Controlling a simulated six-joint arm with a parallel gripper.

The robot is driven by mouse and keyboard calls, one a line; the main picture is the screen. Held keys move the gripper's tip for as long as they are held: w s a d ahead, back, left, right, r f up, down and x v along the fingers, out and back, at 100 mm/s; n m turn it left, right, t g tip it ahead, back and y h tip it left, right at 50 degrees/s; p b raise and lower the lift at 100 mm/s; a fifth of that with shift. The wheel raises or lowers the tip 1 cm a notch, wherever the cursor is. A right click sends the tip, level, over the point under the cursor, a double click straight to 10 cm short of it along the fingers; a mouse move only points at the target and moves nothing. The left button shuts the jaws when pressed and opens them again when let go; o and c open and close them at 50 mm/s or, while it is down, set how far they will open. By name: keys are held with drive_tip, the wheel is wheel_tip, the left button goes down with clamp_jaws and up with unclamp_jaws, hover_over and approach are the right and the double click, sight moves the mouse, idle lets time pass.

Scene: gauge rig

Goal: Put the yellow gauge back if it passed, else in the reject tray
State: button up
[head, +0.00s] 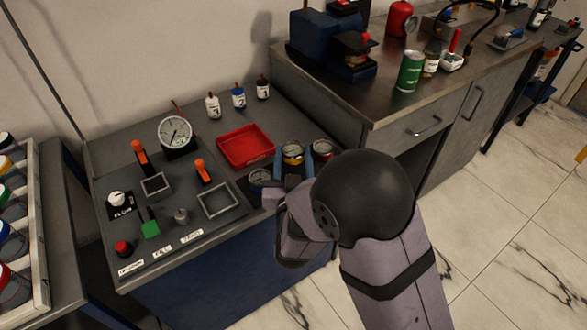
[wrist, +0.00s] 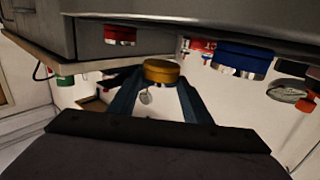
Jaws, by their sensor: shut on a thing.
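The yellow gauge (head: 293,149) is at the right end of the rig bench, between the two blue fingers of my gripper (head: 295,163). In the wrist view the yellow gauge (wrist: 161,71) sits between the fingertips (wrist: 160,84), with a small round tag or fitting below its band. My gripper is shut on it. I cannot tell whether it is lifted clear of the dark mat. The red tray (head: 245,150) lies just left of it, and looks empty. A large white dial (head: 175,132) stands upright on the rig with a needle; its reading is too small to make out.
Numbered bottles (head: 238,98) stand behind the tray. A higher cabinet (head: 420,125) stands at right.

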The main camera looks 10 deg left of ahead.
sight(293, 170)
drive_tip(key=shift+f+b, duration=0.35)
drive_tip(key=shift+f, duration=1.7)
drive_tip(key=shift+f, duration=0.1)
drive_tip(key=shift+f, duration=0.15)
drive_tip(key=o, duration=1)
drive_tip(key=shift+r, duration=0.25)
drive_tip(key=shift+s, duration=0.15)
drive_tip(key=v, duration=0.7)
drive_tip(key=shift+s, duration=0.15)
